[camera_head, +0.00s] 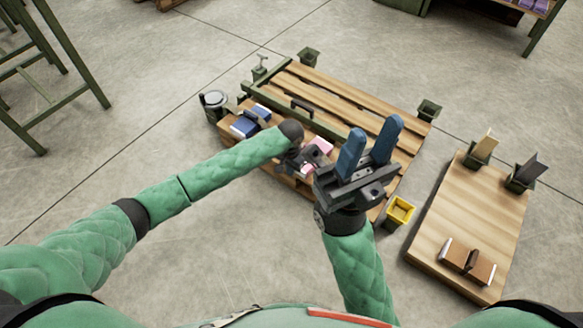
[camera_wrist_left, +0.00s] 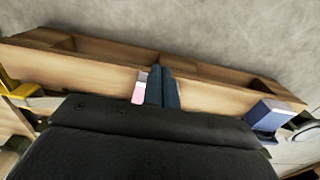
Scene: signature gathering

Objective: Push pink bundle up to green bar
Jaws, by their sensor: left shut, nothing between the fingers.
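The pink bundle (camera_head: 322,144) lies on the wooden workbench top, partly hidden by my left gripper (camera_head: 306,160). In the left wrist view, the pink bundle (camera_wrist_left: 139,88) shows just left of the closed dark blue fingers (camera_wrist_left: 163,88); I cannot tell if they touch it. The left gripper is shut and empty. The green bar (camera_head: 312,122) runs across the bench behind the pink bundle. My right gripper (camera_head: 373,140) is open and empty, its blue fingers apart, above the bench's right part.
Blue bundles (camera_head: 246,123) lie at the bench's left end, near a round metal container (camera_head: 215,104). A yellow bin (camera_head: 400,211) stands at the near right. A separate wooden table (camera_head: 472,210) holds a brown bundle and upright pieces.

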